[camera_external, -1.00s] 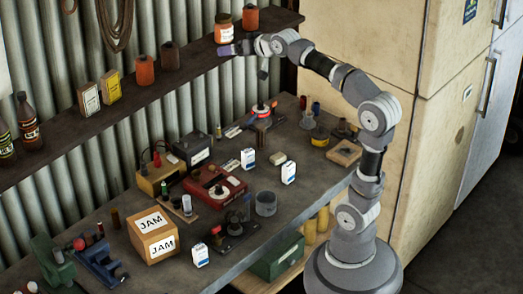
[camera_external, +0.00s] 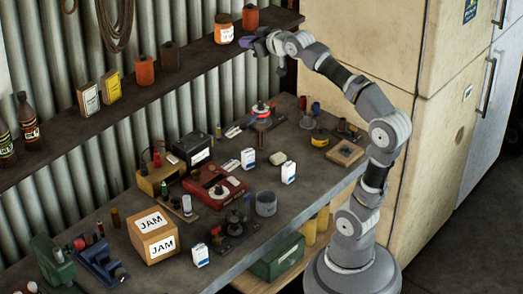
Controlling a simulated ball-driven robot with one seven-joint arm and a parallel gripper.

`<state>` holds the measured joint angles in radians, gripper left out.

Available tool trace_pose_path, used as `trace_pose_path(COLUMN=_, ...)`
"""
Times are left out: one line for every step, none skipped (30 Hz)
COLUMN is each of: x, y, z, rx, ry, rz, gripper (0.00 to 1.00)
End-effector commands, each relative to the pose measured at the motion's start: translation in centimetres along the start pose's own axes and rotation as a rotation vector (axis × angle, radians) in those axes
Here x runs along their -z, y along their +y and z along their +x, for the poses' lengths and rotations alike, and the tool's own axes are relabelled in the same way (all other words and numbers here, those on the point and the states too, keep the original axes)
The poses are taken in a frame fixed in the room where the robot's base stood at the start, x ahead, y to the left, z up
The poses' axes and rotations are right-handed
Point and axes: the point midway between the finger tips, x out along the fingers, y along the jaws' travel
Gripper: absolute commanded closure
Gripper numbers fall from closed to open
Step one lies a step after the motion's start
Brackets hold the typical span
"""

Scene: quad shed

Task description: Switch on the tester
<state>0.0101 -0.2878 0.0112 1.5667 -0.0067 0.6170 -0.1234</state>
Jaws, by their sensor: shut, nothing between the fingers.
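A red box (camera_external: 208,194) with a round pale dial or knob on top lies on the workbench, left of the middle. It looks like the tester, but its label and switch are too small to make out. A yellowish box (camera_external: 151,185) with small posts on top stands just left of it. My gripper (camera_external: 245,42) has purple fingertips. It is shut and empty, high above the bench by the shelf, just below the orange-labelled jar. It is far up and to the right of the red box and touches nothing on the bench.
The workbench (camera_external: 279,229) holds a wooden JAM box (camera_external: 150,245), a dark case (camera_external: 191,149), a grey cup (camera_external: 265,204) and several small white packs. The wall shelf (camera_external: 189,72) carries jars and bottles. A pale cabinet (camera_external: 362,45) stands at right.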

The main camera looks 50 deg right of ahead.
Motion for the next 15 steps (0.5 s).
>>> trace_pose_path(x=-1.4, y=-0.2, z=2.5, rx=0.009, ry=-0.067, rz=-0.072, gripper=1.0)
trace_pose_path(x=-2.6, y=-0.4, z=4.1, rx=0.019, ry=-0.113, rz=-0.131, gripper=1.0)
trace_pose_path(x=-4.5, y=-0.7, z=6.4, rx=0.039, ry=-0.182, rz=-0.221, gripper=1.0)
trace_pose_path(x=-6.2, y=-0.8, z=8.2, rx=0.058, ry=-0.236, rz=-0.293, gripper=1.0)
trace_pose_path(x=-8.0, y=-1.0, z=9.9, rx=0.084, ry=-0.293, rz=-0.369, gripper=1.0)
trace_pose_path(x=-10.7, y=-1.3, z=12.1, rx=0.129, ry=-0.369, rz=-0.474, gripper=1.0)
trace_pose_path(x=-12.7, y=-1.6, z=13.6, rx=0.168, ry=-0.421, rz=-0.551, gripper=1.0)
trace_pose_path(x=-14.9, y=-1.7, z=14.8, rx=0.212, ry=-0.474, rz=-0.626, gripper=1.0)
trace_pose_path(x=-17.8, y=-2.0, z=16.4, rx=0.278, ry=-0.538, rz=-0.724, gripper=1.0)
trace_pose_path(x=-19.8, y=-2.2, z=17.3, rx=0.331, ry=-0.58, rz=-0.793, gripper=1.0)
trace_pose_path(x=-22.0, y=-2.5, z=18.1, rx=0.388, ry=-0.62, rz=-0.86, gripper=1.0)
trace_pose_path(x=-24.6, y=-2.7, z=18.9, rx=0.464, ry=-0.665, rz=-0.941, gripper=1.0)
trace_pose_path(x=-26.5, y=-2.9, z=19.3, rx=0.521, ry=-0.693, rz=-0.995, gripper=1.0)
trace_pose_path(x=-28.2, y=-3.1, z=19.7, rx=0.578, ry=-0.717, rz=-1.045, gripper=1.0)
trace_pose_path(x=-30.3, y=-3.4, z=20.0, rx=0.649, ry=-0.741, rz=-1.102, gripper=1.0)
